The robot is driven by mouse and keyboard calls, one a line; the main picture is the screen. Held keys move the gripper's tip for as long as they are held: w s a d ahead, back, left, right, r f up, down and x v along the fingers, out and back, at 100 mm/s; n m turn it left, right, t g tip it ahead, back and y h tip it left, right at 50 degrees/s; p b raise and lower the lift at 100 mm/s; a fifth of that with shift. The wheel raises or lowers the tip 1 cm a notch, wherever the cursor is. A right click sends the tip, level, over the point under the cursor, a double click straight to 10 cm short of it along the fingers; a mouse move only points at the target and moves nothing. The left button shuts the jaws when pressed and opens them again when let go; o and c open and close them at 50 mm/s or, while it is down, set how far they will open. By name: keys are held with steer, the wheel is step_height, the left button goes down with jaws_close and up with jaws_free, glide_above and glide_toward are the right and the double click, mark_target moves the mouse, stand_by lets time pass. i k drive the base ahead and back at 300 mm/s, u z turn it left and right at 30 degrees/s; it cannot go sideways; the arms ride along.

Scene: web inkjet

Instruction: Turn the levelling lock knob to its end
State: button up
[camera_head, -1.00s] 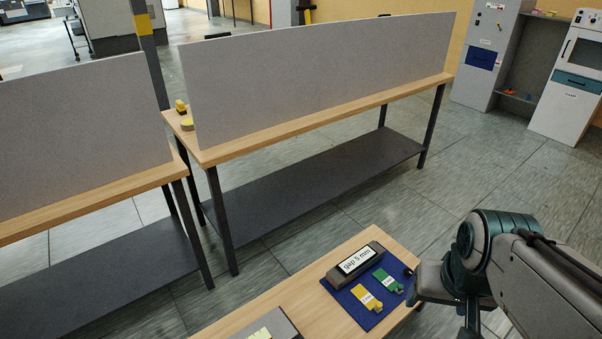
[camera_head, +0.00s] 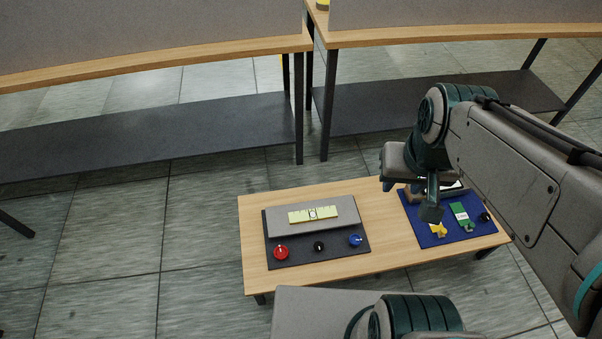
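A dark panel (camera_head: 319,262) lies on the low wooden table (camera_head: 380,240). It bears a red knob (camera_head: 281,252), a black knob (camera_head: 319,246) and a blue knob (camera_head: 355,240) in a row along its front. Behind them a grey block (camera_head: 290,231) carries a yellow spirit level (camera_head: 298,216). No label shows which knob is the levelling lock knob. My gripper (camera_head: 431,213) points down over the blue mat, to the right of the panel and apart from the knobs. Its fingers are small and dark, so their opening cannot be made out.
The blue mat (camera_head: 412,208) holds a yellow piece (camera_head: 438,230), a green piece (camera_head: 462,214) and a small black knob (camera_head: 485,217). My arm partly hides a block behind them. Long benches (camera_head: 200,58) with grey dividers stand beyond. Open floor (camera_head: 110,240) lies left of the table.

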mark_target(318, 246)
steer(key=u, duration=0.35)
steer(key=k, duration=1.75)
steer(key=z, duration=0.3)
steer(key=i, duration=0.45)
steer(key=z, duration=0.05)
